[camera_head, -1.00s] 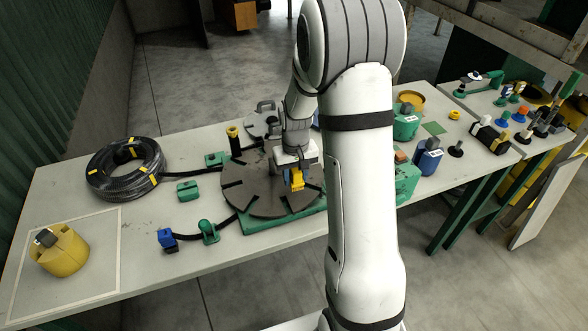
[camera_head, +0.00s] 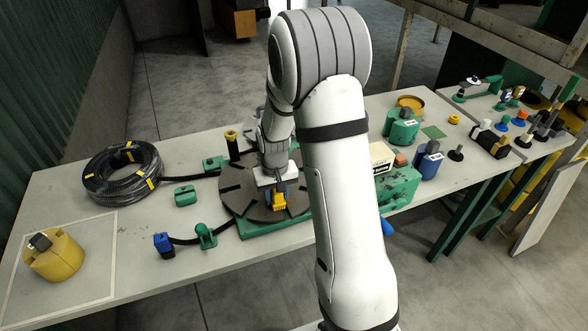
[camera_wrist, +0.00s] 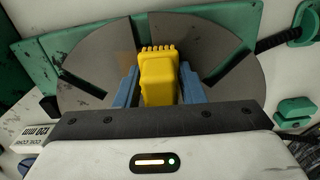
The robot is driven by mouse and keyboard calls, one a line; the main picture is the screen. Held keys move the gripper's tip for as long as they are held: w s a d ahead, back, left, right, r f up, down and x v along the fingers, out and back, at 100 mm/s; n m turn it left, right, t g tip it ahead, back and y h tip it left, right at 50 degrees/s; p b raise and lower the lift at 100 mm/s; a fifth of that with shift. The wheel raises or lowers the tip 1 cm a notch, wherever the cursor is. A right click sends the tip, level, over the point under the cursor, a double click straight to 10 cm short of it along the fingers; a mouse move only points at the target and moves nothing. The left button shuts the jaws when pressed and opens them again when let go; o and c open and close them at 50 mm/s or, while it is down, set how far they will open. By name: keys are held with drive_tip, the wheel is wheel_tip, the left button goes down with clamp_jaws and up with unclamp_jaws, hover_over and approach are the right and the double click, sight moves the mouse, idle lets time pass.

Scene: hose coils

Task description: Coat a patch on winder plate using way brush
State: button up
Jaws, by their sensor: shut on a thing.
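The winder plate (camera_head: 240,200) is a dark grey slotted disc on a green base in the middle of the bench. It also fills much of the wrist view (camera_wrist: 215,45). My gripper (camera_head: 277,194) is over the plate, its blue fingers closed on the yellow way brush (camera_wrist: 158,75). The brush shows as a yellow block with a toothed end pointing at the plate. I cannot tell whether the brush touches the plate. A brownish mark (camera_wrist: 122,36) shows on the plate just left of the brush in the wrist view. My arm hides the plate's right part in the head view.
A black hose coil (camera_head: 122,172) lies at the left, with a yellow drum (camera_head: 55,258) in front. A black post with a yellow top (camera_head: 232,145) and green clamps (camera_head: 206,236) stand near the plate. Green and blue containers (camera_head: 428,162) stand at the right.

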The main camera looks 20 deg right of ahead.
sight(293, 199)
drive_tip(key=shift+a, duration=1.25)
drive_tip(key=shift+d+p, duration=0.1)
drive_tip(key=shift+p, duration=0.2)
drive_tip(key=shift+d+f, duration=0.1)
drive_tip(key=shift+d, duration=1.05)
drive_tip(key=shift+d+b, duration=0.45)
drive_tip(key=shift+d, duration=1.95)
drive_tip(key=shift+w+d+r+p, duration=0.15)
drive_tip(key=shift+r+p, duration=0.15)
drive_tip(key=shift+r, duration=0.35)
drive_tip(key=shift+d+r+p, duration=0.1)
drive_tip(key=shift+r+p, duration=0.15)
drive_tip(key=shift+r, duration=0.35)
drive_tip(key=shift+a+r+p, duration=0.1)
drive_tip(key=shift+r+p, duration=0.3)
drive_tip(key=shift+r, duration=0.3)
drive_tip(key=shift+r+p, duration=1.3)
drive_tip(key=shift+r, duration=0.9)
